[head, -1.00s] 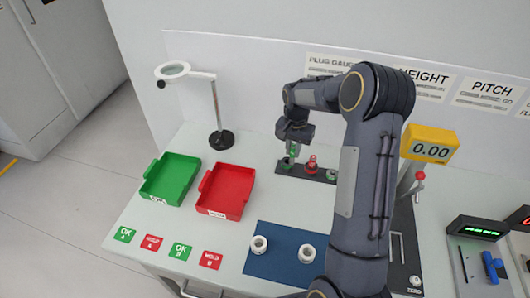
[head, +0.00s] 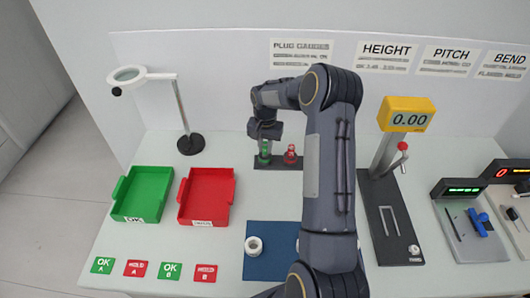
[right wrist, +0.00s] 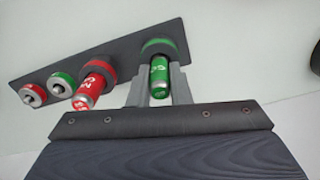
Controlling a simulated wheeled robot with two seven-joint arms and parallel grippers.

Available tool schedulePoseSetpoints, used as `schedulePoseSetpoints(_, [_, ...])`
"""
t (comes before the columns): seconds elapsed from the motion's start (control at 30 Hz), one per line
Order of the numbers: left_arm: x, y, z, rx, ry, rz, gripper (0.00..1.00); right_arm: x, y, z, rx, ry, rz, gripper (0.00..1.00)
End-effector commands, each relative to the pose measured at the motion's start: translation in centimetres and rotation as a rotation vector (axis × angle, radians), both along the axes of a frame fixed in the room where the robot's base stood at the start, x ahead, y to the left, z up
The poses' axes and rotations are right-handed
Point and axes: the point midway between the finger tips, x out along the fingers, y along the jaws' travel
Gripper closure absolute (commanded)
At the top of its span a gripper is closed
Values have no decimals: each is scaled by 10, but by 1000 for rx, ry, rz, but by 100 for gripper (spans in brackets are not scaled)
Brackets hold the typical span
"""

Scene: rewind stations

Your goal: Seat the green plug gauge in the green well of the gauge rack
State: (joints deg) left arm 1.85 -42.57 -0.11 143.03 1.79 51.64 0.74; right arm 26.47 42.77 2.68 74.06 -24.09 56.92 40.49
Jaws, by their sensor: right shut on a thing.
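The green plug gauge (head: 264,153) stands at the green end of the dark gauge rack (head: 279,164). My right gripper (head: 264,147) is shut on it from above. In the right wrist view, the green plug gauge (right wrist: 159,78) is between the two grey fingers (right wrist: 155,88). Its far end meets the green well (right wrist: 163,46), whose ring shows around it; I cannot tell how deep it sits. A red plug gauge (right wrist: 90,90) stands in the red well beside it. My left gripper is not in view.
Two more pieces, one red-rimmed (right wrist: 33,95) and one green-rimmed (right wrist: 62,84), sit farther along the rack. A green tray (head: 125,205) and red tray (head: 198,218) lie left. A magnifier lamp (head: 190,143) stands behind. A height gauge (head: 385,165) stands right of my arm.

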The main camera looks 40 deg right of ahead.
Motion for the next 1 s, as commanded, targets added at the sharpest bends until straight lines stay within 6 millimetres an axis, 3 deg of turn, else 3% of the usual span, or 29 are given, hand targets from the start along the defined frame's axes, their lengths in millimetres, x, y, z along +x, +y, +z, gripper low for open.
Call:
schedulePoseSetpoints(0.03, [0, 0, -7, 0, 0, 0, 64, 0, 0, -10, 1, 1, 0, 100])
schedulePoseSetpoints(0.43, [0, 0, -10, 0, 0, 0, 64, 0, 0, -14, 0, 0, 0, 100])
schedulePoseSetpoints(0.47, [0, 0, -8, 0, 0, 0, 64, 0, 0, -13, 0, 0, 0, 80])
schedulePoseSetpoints(0.6, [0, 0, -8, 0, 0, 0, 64, 0, 0, -13, 0, 0, 0, 62])
schedulePoseSetpoints(0.87, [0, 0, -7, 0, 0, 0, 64, 0, 0, -12, 0, 0, 0, 61])
schedulePoseSetpoints(1.0, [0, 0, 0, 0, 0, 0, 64, 0, 0, -2, 0, -1, 0, 61])
